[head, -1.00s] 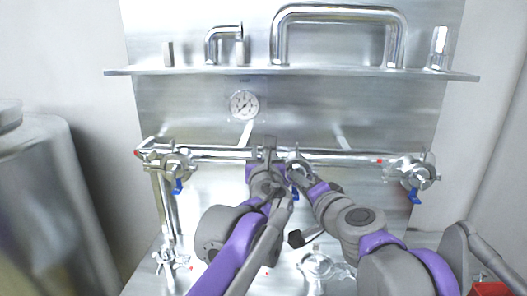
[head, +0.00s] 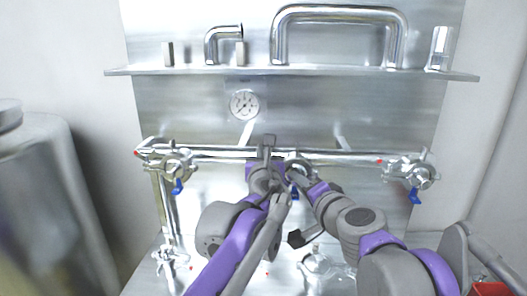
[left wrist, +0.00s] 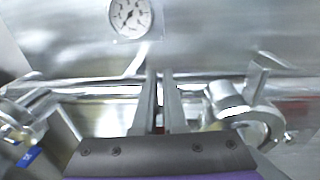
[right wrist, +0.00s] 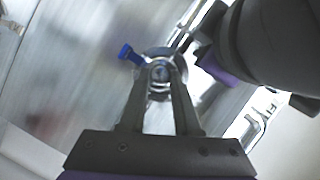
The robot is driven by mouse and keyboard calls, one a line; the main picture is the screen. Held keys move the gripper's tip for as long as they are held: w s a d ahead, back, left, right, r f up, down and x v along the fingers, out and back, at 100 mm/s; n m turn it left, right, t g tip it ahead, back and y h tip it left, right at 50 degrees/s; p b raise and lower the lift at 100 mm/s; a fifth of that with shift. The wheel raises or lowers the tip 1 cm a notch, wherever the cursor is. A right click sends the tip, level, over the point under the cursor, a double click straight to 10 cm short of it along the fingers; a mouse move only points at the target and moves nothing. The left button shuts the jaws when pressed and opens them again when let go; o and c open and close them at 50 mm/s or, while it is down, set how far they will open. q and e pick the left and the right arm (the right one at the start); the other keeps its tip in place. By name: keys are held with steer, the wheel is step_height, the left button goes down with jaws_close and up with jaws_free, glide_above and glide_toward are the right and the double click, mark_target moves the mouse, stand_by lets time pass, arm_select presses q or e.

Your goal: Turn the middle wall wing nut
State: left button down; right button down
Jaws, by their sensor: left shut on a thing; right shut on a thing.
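The middle clamp with its wing nut (head: 298,163) sits on the horizontal steel pipe (head: 345,158). My right gripper (head: 292,172) is at this clamp, and its fingers partly hide it. In the right wrist view my fingers (right wrist: 160,88) are shut around the round, shiny nut piece (right wrist: 160,72), with a blue handle (right wrist: 128,53) just left of it. My left gripper (head: 267,150) is at the pipe just left of the clamp. In the left wrist view its fingers (left wrist: 160,85) are close together across the pipe; the exact part gripped is hidden. The clamp (left wrist: 243,112) shows to their right.
A left clamp (head: 172,163) and a right clamp (head: 412,172) with blue handles are on the same pipe. A gauge (head: 244,105) is above, under a shelf (head: 300,72) bearing pipe bends. A large steel tank (head: 45,195) stands left. My forearms are close together.

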arm_select(q)
steer(key=shift+d+m+h, duration=0.2)
steer(key=shift+m+h, duration=0.5)
steer(key=shift+h, duration=0.4)
steer(key=c, duration=1)
jaws_free()
steer(key=s, duration=1.2)
steer(key=shift+a, duration=0.25)
